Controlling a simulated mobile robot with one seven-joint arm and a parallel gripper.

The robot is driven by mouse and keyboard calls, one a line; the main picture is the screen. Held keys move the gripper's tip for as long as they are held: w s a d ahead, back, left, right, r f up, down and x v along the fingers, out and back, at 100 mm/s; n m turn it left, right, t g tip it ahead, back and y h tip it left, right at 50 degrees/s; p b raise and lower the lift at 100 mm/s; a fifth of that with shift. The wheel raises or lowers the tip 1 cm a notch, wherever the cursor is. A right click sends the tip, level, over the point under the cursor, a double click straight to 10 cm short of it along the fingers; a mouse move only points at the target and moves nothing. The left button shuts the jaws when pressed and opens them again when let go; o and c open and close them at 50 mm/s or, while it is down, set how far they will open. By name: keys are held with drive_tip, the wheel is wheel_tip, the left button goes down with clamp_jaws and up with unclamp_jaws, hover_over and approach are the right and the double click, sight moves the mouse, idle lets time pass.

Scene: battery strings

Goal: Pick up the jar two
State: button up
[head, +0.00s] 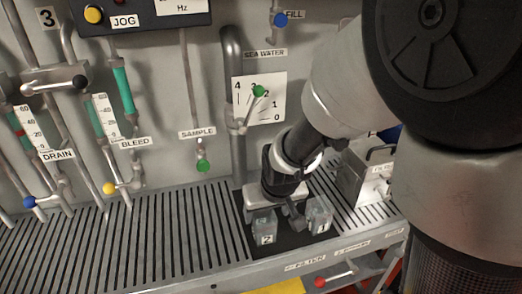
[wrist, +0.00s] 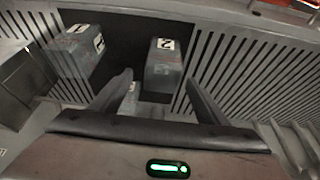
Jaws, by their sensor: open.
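Jar two (head: 264,227) is a small, clear grey, box-like jar with a white "2" label. It stands on a dark recessed patch of the slatted bench, and it shows in the wrist view (wrist: 164,68) just beyond my fingertips. My gripper (head: 277,208) is open, pointing down just behind the jar in the head view. In the wrist view my gripper (wrist: 158,80) has its two fingers spread, with jar two ahead of the gap and apparently not held. Contact cannot be told.
Another similar jar (head: 319,215) stands to the right; it also shows in the wrist view (wrist: 76,50). A third pale, partly hidden object (wrist: 130,98) lies between my fingers in view. A metal box (head: 364,180) stands to the right. Valves and pipes line the back panel.

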sight(264, 220)
drive_tip(key=x, duration=0.1)
drive_tip(key=b+x, duration=0.1)
drive_tip(key=x, duration=0.3)
drive_tip(key=shift+s+a+f+b, duration=0.1)
drive_tip(key=shift+s+b, duration=0.2)
drive_tip(key=shift+b, duration=0.1)
drive_tip(key=shift+w+f, duration=0.2)
drive_tip(key=shift+c, duration=0.2)
drive_tip(key=c, duration=1.1)
